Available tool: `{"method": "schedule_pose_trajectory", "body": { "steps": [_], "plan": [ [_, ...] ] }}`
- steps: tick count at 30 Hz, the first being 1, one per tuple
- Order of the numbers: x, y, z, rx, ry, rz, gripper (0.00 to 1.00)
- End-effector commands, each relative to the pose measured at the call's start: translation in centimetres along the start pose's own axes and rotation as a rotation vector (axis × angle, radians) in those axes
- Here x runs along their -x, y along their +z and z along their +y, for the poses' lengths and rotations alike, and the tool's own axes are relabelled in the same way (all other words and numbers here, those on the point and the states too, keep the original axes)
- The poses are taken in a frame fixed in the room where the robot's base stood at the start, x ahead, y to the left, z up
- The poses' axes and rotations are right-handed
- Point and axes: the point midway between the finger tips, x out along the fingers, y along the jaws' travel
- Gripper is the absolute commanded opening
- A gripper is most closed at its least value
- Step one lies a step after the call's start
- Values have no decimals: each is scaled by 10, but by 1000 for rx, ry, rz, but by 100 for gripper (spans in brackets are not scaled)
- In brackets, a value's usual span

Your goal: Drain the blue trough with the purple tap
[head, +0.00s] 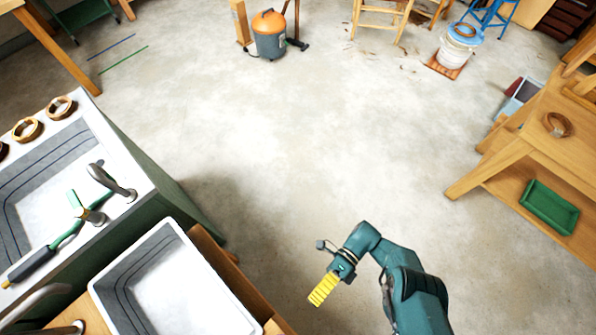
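No blue trough and no purple tap show in the head view. A white trough with grey inner walls (216,287) stands at the lower left, with a grey metal spout (35,299) at its left edge. A larger white basin (130,153) lies beyond it at the left, with a grey tap (112,183) on its near rim. My gripper (323,289) ends in a yellow ribbed part, in front of the floor and to the right of the white trough, touching nothing visible. I cannot tell whether it is open or shut.
A green-handled hose tool (60,238) lies over the larger basin's rim. Tape rolls (27,130) sit on its far edge. A wooden bench (540,125) with a green tray (549,206) stands right. An orange-topped vacuum (269,35) and bucket (459,45) stand far. The middle floor is clear.

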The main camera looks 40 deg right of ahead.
Motion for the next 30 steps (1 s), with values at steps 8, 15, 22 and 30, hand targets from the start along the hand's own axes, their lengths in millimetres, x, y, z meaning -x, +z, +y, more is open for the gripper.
{"method": "schedule_pose_trajectory", "body": {
  "steps": [8,15,22,30],
  "plan": [
    [2,4,-30,-1,-135,-18,0],
    [1,-8,-160,-72,-648,-74,0],
    [4,-78,-228,-264,-1050,-195,0],
    [-40,-183,-194,-708,-1334,-421,0]
  ]
}}
